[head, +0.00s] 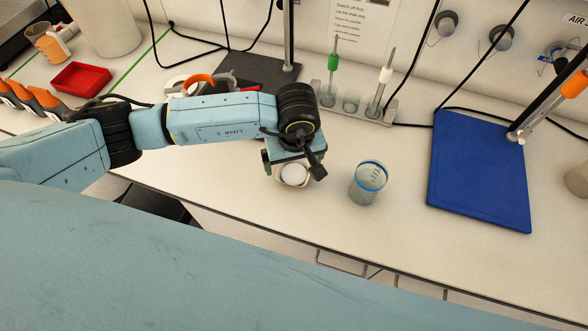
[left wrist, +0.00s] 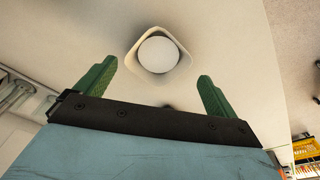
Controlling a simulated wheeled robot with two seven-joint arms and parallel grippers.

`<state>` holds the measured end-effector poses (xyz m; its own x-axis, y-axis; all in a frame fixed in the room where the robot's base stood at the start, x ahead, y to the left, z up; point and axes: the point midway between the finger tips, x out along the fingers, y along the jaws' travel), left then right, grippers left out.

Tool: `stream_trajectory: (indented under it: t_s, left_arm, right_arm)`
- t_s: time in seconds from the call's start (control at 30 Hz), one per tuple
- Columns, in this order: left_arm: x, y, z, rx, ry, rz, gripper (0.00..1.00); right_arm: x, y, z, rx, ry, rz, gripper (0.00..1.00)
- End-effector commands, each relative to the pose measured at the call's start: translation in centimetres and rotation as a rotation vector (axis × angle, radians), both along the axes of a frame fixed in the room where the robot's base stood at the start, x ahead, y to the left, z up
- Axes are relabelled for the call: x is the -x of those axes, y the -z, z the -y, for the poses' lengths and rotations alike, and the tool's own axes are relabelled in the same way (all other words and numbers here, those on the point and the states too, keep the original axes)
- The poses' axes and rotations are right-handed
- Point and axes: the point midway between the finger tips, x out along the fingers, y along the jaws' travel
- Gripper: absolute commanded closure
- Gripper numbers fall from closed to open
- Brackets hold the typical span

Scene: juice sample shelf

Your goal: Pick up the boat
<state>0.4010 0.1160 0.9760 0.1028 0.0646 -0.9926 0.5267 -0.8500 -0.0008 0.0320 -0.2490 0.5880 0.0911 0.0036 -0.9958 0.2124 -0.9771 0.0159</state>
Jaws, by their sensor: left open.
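The boat (left wrist: 184,71) is a small cream, diamond-shaped dish with a round white fill in it. It lies on the bench, and in the head view its rim (head: 306,182) shows just under my left gripper (head: 292,164). In the left wrist view the green fingers of my left gripper (left wrist: 157,74) are spread wide and empty. The boat appears ahead of the gap between them. I cannot tell how high the fingertips are above the bench. My right gripper is not in view.
A beaker with a blue rim (head: 368,184) stands just right of the boat. A blue board (head: 480,170) lies farther right. A red tray (head: 80,79) is at the far left. The bench's front edge is close to the boat.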

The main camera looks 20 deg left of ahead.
Motion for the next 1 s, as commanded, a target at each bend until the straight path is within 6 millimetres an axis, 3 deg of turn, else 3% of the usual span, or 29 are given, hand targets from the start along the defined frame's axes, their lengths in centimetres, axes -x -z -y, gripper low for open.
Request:
stream_trajectory:
  t_s: [0.23,0.53,0.87,1.0]
  left_arm:
    - [-0.5,3.2,0.0,0.002,-0.001,-0.002,0.05]
    - [-0.6,3.7,0.0,0.001,0.000,0.000,0.05]
    - [-0.6,3.7,0.0,0.001,0.000,0.000,0.49]
    - [-0.6,3.6,0.0,0.001,0.000,0.000,0.52]
  right_arm:
    - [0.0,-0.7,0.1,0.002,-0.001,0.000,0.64]
    - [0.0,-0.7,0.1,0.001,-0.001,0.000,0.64]
    - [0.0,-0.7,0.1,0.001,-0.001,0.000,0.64]
    - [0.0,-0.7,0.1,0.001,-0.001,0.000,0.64]
